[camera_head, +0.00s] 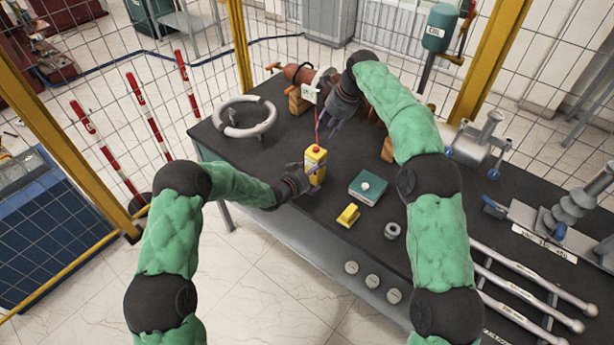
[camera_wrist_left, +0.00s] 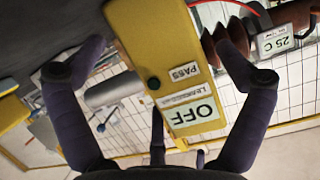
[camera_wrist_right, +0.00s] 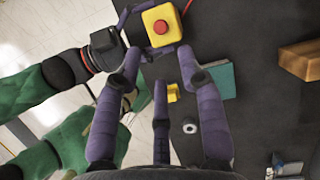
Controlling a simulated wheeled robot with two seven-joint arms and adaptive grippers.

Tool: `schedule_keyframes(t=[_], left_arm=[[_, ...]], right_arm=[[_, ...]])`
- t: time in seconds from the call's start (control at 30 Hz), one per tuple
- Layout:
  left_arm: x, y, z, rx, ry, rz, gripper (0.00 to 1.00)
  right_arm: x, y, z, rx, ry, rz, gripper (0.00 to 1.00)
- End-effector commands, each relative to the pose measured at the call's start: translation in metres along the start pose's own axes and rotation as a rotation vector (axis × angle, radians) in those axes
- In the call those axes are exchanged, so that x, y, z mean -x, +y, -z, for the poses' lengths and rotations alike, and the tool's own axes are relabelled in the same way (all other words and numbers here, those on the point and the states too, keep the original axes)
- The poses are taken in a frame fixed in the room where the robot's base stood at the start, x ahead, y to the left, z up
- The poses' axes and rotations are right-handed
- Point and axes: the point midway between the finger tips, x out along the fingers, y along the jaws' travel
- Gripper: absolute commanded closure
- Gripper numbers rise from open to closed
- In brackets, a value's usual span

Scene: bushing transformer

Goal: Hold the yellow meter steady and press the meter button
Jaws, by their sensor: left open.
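The yellow meter (camera_head: 315,165) stands upright on the dark bench, with a red button (camera_wrist_right: 161,26) on its top. In the left wrist view the meter (camera_wrist_left: 165,65) carries labels reading PASS and OFF. My left gripper (camera_head: 298,178) is beside the meter, its fingers open on either side with gaps to the body in the left wrist view. My right gripper (camera_head: 328,122) is above and behind the meter in the head view. Its fingers are spread and empty in the right wrist view (camera_wrist_right: 162,72), pointing toward the meter top, apart from the button.
A teal box (camera_head: 368,187), a small yellow block (camera_head: 348,215) and a metal ring nut (camera_head: 392,230) lie right of the meter. Rods (camera_head: 525,290) lie at the right. Wire fencing stands behind the bench.

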Motion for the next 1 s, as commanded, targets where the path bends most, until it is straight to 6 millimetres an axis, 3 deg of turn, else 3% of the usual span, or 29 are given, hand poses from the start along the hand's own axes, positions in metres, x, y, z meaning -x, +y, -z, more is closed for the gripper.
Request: schedule_keyframes(t=[0.2,0.5,0.53,0.7,0.77,0.8,0.93,1.0], left_arm=[[-0.014,0.000,-0.001,0.002,-0.002,0.000,0.00],[-0.015,0.000,0.000,0.001,-0.001,0.001,0.00],[-0.015,0.000,0.000,0.001,-0.001,0.001,0.03],[-0.015,0.000,-0.001,0.001,-0.001,0.001,0.51],[-0.015,0.000,-0.001,0.001,-0.001,0.001,0.64],[-0.015,0.000,-0.001,0.001,-0.001,0.001,0.64],[-0.015,0.000,-0.001,0.001,-0.001,0.000,0.64],[-0.015,0.000,-0.001,0.001,-0.002,0.000,0.64]], right_arm=[[0.000,0.000,0.000,0.000,0.000,0.000,0.61],[0.000,0.000,0.000,0.000,0.000,0.000,0.61],[0.000,0.000,0.000,0.000,0.000,0.000,0.61],[0.000,0.000,0.000,0.000,0.000,0.000,0.61],[0.000,0.000,0.000,0.000,0.000,0.000,0.61],[0.000,0.000,0.000,0.000,0.000,0.000,0.64],[0.000,0.000,0.000,0.000,0.000,0.000,1.00],[0.000,0.000,0.000,0.000,0.000,0.000,1.00]])
